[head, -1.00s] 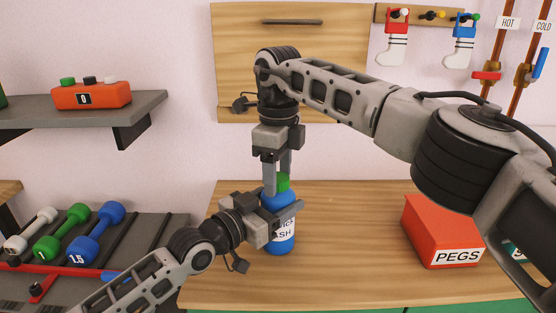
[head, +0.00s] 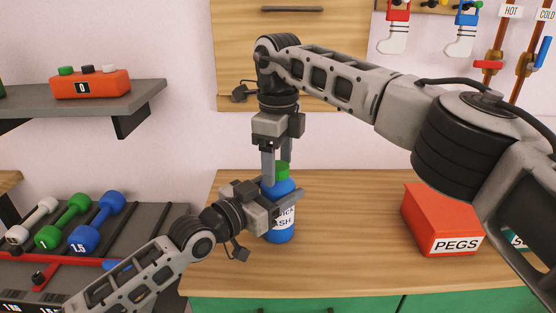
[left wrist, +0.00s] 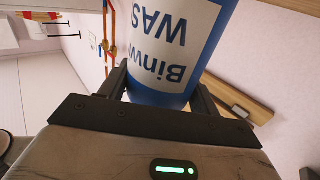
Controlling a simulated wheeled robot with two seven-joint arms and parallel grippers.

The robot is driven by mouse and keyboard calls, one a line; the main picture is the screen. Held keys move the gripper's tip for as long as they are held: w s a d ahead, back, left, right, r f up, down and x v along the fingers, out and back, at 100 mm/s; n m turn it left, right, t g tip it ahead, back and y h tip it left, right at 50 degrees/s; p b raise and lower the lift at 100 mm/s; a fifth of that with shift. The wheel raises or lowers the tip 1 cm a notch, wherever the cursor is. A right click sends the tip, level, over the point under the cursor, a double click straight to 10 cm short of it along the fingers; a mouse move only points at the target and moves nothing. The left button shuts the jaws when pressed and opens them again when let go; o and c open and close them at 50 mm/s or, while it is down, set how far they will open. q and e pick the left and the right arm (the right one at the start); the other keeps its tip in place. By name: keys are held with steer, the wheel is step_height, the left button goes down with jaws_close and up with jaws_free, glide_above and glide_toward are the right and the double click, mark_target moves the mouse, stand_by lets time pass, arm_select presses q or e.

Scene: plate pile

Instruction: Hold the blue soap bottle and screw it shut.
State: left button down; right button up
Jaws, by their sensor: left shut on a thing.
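The blue soap bottle (head: 283,233) with a white label and green cap (head: 282,170) stands upright on the wooden counter in the head view. My left gripper (head: 278,208) is shut on its body from the left. In the left wrist view the bottle (left wrist: 170,45) is between the fingers, its label upside down. My right gripper (head: 277,168) points down from above, with its fingers on either side of the cap. I cannot tell whether they press on it. The cap's seat on the neck is partly hidden by the finger.
A red PEGS box (head: 440,222) stands on the counter (head: 345,265) to the right. A dumbbell rack (head: 150,235) is at the left, below a grey shelf (head: 60,108). My right arm spans above the counter. The counter between bottle and box is clear.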

step_height(320, 180, up, 8)
steer(key=shift+f, duration=0.25)
stand_by(0.4)
arm_select(q)
steer(key=shift+c, duration=1.3)
jaws_free()
arm_select(e)
steer(key=shift+f+b, duration=0.7)
steer(key=shift+b, duration=0.05)
arm_select(q)
steer(key=v, duration=1.6)
